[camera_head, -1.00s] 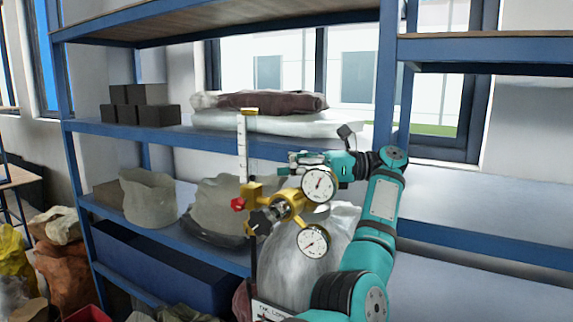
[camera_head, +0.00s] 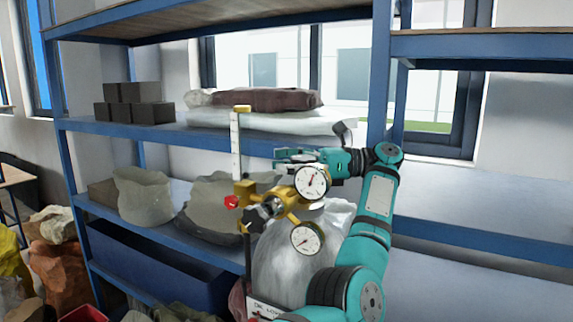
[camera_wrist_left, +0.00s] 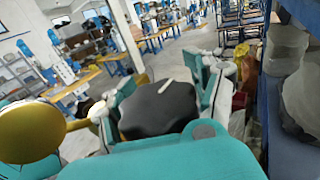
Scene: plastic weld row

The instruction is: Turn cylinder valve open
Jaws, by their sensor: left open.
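A brass regulator (camera_head: 279,201) carries two white round gauges (camera_head: 312,182), a clear upright flow tube (camera_head: 236,145), a red knob (camera_head: 231,202) and a black knob (camera_head: 258,218). My left gripper (camera_head: 283,156) is just above and behind the upper gauge, with its fingers partly hidden. In the left wrist view, a dark lobed knob (camera_wrist_left: 158,108) lies between the open fingers of my left gripper (camera_wrist_left: 160,98). I cannot tell whether the fingers touch it, or whether it is the black knob of the head view. The cylinder itself is not clearly visible. My right gripper is not in view.
A blue shelf rack (camera_head: 180,137) stands close behind the regulator. It bears dark blocks (camera_head: 134,103), folded bags (camera_head: 262,100) and grey sacks (camera_head: 143,194). A pale plastic-wrapped bag (camera_head: 297,270) is just below the gauges. The shelf at right (camera_head: 470,205) is bare.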

